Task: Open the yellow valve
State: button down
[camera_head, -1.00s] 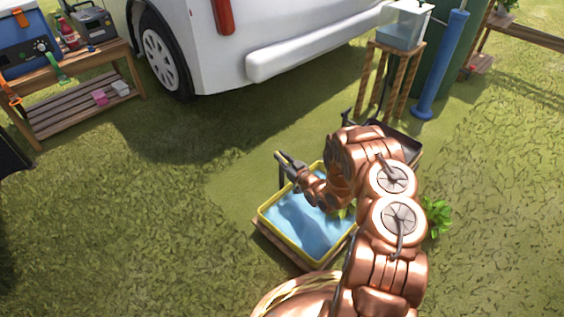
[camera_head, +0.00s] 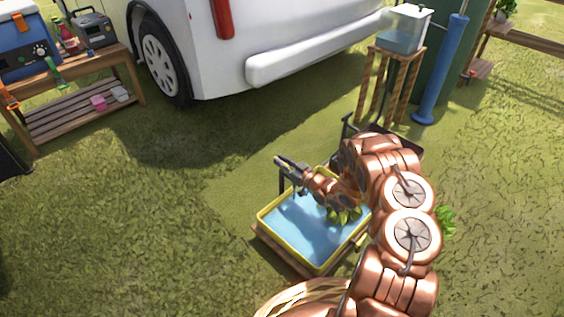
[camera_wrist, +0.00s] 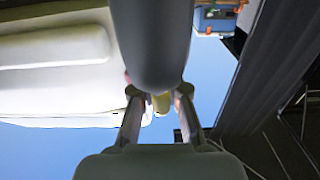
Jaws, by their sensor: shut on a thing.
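My gripper (camera_head: 284,165) is at the upper left corner of a yellow-rimmed basin of blue water, beside a thin dark post (camera_head: 282,184). In the wrist view my gripper (camera_wrist: 160,98) has its two fingers on either side of a small yellow piece, which I take to be the yellow valve (camera_wrist: 161,103). It is shut on this piece. A thick dark grey rounded pipe (camera_wrist: 152,45) hides most of the valve from above. In the head view the valve is too small to make out.
The yellow-rimmed basin (camera_head: 262,216) stands on a wooden base below my gripper. Green leaves show by my arm. A white van (camera_head: 215,60) is behind, a wooden table (camera_head: 90,62) is at the left, and a clear tank (camera_head: 405,30) stands on a stool. Grass at the left is free.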

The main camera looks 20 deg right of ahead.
jog(key=c, duration=1.2)
grip_release()
jog(key=v, duration=1.2)
jog(key=shift+w, duration=0.1)
